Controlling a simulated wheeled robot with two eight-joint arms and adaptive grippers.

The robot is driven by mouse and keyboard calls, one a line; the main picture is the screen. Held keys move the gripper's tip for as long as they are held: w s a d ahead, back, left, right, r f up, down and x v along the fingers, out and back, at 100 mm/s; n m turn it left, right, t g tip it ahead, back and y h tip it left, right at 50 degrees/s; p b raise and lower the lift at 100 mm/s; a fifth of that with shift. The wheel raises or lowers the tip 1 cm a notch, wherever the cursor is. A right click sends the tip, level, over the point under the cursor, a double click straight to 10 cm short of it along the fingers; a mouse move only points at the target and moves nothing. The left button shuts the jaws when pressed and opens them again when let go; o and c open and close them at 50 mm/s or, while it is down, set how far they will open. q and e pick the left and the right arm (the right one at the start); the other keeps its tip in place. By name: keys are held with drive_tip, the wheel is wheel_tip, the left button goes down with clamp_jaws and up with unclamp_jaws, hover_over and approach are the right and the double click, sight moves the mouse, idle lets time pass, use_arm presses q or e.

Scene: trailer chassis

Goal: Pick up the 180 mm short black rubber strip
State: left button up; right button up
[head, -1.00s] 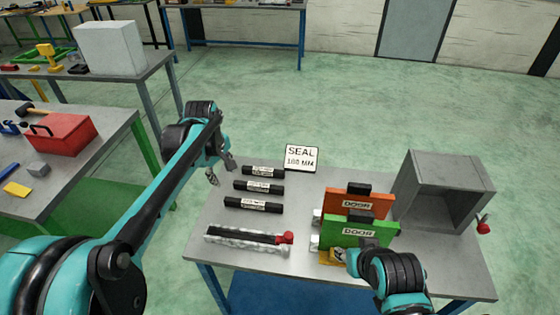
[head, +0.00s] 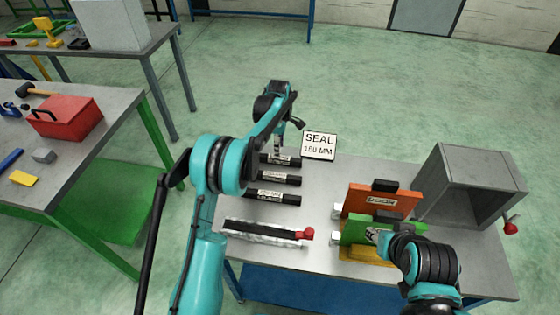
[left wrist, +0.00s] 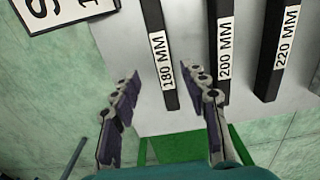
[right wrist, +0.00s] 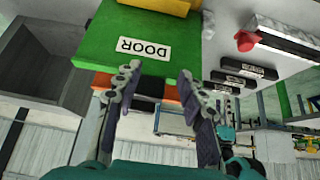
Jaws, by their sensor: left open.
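The 180 mm black rubber strip (head: 290,161) lies on the table as the farthest and shortest of three black strips, in front of the SEAL 180 MM sign. Its white label reads 180 MM in the left wrist view (left wrist: 156,30). My left gripper (head: 285,149) is open and empty over this strip. In the left wrist view the strip's labelled part shows between the two spread fingertips (left wrist: 163,80), without visible contact. My right gripper (right wrist: 160,72) appears open beside the green DOOR panel (right wrist: 105,40); a black block shows between its fingers.
The 200 mm strip (head: 262,178) and 220 mm strip (head: 257,196) lie nearer, parallel. The sign (head: 319,145) stands behind. A tray with a red knob (head: 306,234) lies in front. An orange panel (head: 362,200) and grey open box (head: 470,190) stand right.

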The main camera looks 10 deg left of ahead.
sight(279, 160)
use_arm(q)
drive_tip(key=f, duration=0.1)
drive_tip(key=f+b, duration=0.1)
drive_tip(key=f, duration=0.2)
drive_tip(key=shift+s+f, duration=0.2)
drive_tip(key=shift+s, duration=0.05)
clamp_jaws()
drive_tip(key=shift+r, duration=0.1)
drive_tip(key=shift+r, duration=0.1)
